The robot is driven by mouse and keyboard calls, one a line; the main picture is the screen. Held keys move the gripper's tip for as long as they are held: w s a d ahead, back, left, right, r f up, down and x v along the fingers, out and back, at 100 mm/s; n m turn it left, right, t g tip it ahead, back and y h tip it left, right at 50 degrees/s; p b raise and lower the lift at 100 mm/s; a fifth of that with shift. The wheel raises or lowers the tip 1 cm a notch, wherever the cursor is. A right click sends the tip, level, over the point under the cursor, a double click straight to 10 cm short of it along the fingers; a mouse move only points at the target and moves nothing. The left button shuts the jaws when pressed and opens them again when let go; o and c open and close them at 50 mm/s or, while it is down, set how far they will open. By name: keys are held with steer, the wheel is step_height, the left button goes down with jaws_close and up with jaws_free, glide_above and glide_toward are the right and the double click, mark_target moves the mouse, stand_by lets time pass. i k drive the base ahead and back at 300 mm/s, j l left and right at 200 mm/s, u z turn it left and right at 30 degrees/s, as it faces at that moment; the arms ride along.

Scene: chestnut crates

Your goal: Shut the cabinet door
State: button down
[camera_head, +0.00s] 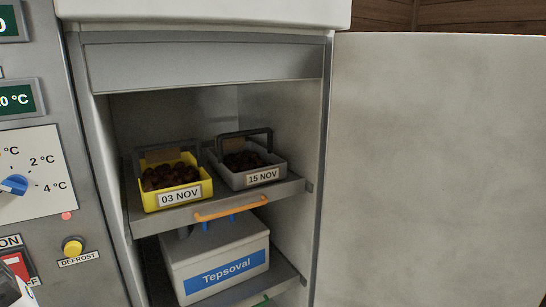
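The cabinet door (430,165) stands wide open on the right side of the view, a pale, smudged, flat panel. Its left edge meets the right side of the cabinet (205,62), where the hinge side seems to be; no handle shows on the visible face. The cabinet's opening faces me and its inside is exposed. A small pale and dark piece at the lower left corner (12,290) looks like part of my gripper, in front of the control panel and far from the door. Its fingers cannot be made out.
On the upper shelf (225,207), with an orange handle, stand a yellow crate (150,200) marked 03 NOV and a grey crate (228,180) marked 15 NOV, both holding chestnuts. A white Tepsoval box (190,262) stands below. A control panel (95,215) with knobs borders the left.

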mark_target(435, 193)
steer(key=k+j, duration=0.15)
steer(key=j, duration=0.2)
steer(key=k+j, duration=0.15)
steer(key=j, duration=0.2)
steer(key=k+j+u, duration=0.1)
steer(key=j, duration=0.25)
steer(key=k+j, duration=0.2)
steer(key=j, duration=0.2)
steer(key=l+z, duration=0.3)
steer(key=i+l+z, duration=0.1)
steer(key=z, duration=0.2)
steer(key=i+l+z, duration=0.2)
steer(key=l, duration=0.25)
steer(key=i+l+z, duration=0.25)
steer(key=l, duration=0.2)
steer(key=i+l, duration=0.5)
steer(key=l, duration=0.2)
steer(key=i+l+z, duration=0.1)
steer(key=i+l, duration=0.45)
steer(key=l, duration=0.15)
steer(key=i+l, duration=0.5)
steer(key=l, duration=0.2)
steer(key=z, duration=0.05)
